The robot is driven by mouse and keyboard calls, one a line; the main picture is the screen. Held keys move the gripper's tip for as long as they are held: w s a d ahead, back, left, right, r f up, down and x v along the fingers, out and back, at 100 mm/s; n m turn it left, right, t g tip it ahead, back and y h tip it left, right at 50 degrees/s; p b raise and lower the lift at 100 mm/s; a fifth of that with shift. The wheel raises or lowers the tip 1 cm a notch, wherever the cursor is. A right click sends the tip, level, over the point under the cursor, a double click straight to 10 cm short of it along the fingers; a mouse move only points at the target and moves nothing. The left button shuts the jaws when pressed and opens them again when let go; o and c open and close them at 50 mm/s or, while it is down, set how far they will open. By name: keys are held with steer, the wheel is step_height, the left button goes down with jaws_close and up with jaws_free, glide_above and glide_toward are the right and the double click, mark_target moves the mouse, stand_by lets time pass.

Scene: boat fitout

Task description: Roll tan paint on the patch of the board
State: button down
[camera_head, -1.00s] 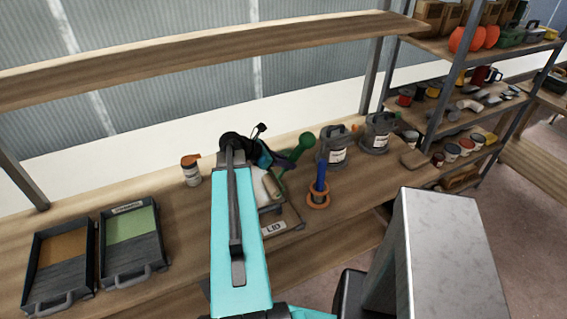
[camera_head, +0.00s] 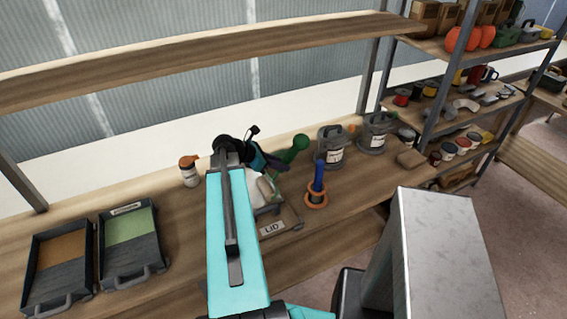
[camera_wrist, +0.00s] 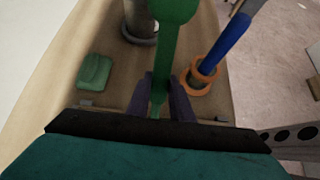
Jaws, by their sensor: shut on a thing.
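My gripper (camera_head: 274,163) is shut on a green handle (camera_head: 294,149) above the bench. In the wrist view, the green handle (camera_wrist: 175,12) stands between the dark fingers (camera_wrist: 163,100). A pale roller-like sleeve (camera_head: 264,188) shows just below the gripper; my arm partly hides it, and I cannot tell whether it joins the handle. A tray with tan-brown paint (camera_head: 62,249) lies at the far left of the bench. Beside it is a tray with green paint (camera_head: 131,224). I cannot make out the board or its patch.
A blue-handled tool (camera_head: 319,177) stands in an orange ring (camera_head: 316,200). Two grey cans (camera_head: 331,150) stand behind. A flat piece marked LID (camera_head: 272,228) lies by my arm. A white bottle with an orange cap (camera_head: 189,175) stands left of it. An upper shelf (camera_head: 200,60) spans above.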

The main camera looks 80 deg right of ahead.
steer(key=shift+r+p, duration=3.25)
steer(key=shift+r, duration=0.75)
steer(key=shift+r, duration=0.1)
